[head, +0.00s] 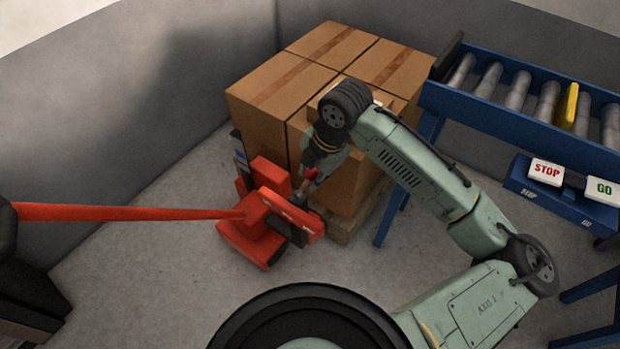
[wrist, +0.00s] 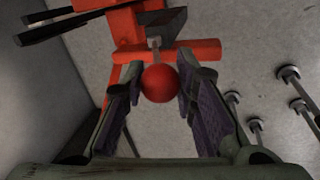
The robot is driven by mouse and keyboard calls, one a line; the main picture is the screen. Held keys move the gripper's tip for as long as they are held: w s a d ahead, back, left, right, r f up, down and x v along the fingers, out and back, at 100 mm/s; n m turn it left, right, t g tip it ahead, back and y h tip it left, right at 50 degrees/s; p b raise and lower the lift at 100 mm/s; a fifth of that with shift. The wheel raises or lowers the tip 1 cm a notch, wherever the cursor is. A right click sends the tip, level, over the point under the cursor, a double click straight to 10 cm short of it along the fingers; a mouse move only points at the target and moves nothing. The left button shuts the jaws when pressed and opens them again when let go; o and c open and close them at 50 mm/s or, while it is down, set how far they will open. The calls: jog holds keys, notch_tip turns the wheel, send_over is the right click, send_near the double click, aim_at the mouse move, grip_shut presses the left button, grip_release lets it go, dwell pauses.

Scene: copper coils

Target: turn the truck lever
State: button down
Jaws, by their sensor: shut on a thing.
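The red pallet truck (head: 262,205) stands on the floor in front of stacked boxes, its long red handle (head: 130,213) reaching left. Its lever has a red ball knob (wrist: 160,83) on a thin grey stem (wrist: 154,42), seen closely in the wrist view; the knob (head: 311,173) looks small in the head view. My gripper (wrist: 160,88) is shut on the knob, with one finger on each side of it. In the head view my gripper (head: 306,180) points down at the truck, and its fingers are hard to make out.
Large cardboard boxes (head: 270,90) stand on a wooden pallet (head: 350,222) behind the truck. A blue roller conveyor (head: 480,112) stands at the right, with a STOP button (head: 546,171) and a GO button (head: 603,190). Grey walls close the back and left. Floor is clear left of the truck.

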jog(key=shift+s+d+f+t+y+b, duration=0.35)
jog(key=shift+d+f+b, duration=0.2)
jog(key=shift+b, duration=0.4)
jog(key=shift+s+d+t+y+b, duration=0.3)
jog(key=shift+y+b, duration=0.25)
jog(key=shift+b, duration=0.35)
jog(key=shift+d, duration=0.1)
jog(key=c, duration=1.3)
grip_release()
jog(key=v, duration=1.2)
